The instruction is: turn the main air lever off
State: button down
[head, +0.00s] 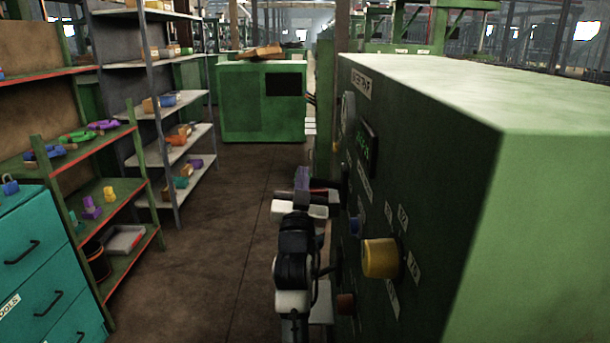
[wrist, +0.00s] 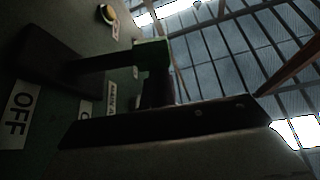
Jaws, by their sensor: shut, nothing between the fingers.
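My gripper (head: 318,192) is beside the green machine's front panel in the head view, seen from behind with its fingertips mostly hidden. In the wrist view its dark body crosses the lower middle, and the fingers look shut and empty. A dark bar with a broad block (wrist: 42,60) at its left end, apparently the main air lever, lies along the panel close to the fingers. A green piece (wrist: 150,55) shows at the bar's right end; I cannot tell if the fingers touch it. An OFF label (wrist: 18,115) is at the left. The lever cannot be made out in the head view.
The green machine (head: 520,130) fills the right side. Shelves (head: 95,205) and a teal drawer cabinet (head: 40,265) stand at the left. The floor (head: 215,235) between is clear.

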notch_tip(320, 180, down, 5)
jog(key=n+y+b, duration=0.3)
jog(key=n+y, duration=0.1)
jog(key=n, duration=0.2)
notch_tip(320, 180, up, 4)
jog(key=a+p, duration=0.2)
jog(key=p, duration=0.1)
jog(key=d+b+v, duration=0.1)
jog(key=b+v, duration=0.3)
jog(key=v, duration=0.6)
jog(key=shift+s, duration=0.25)
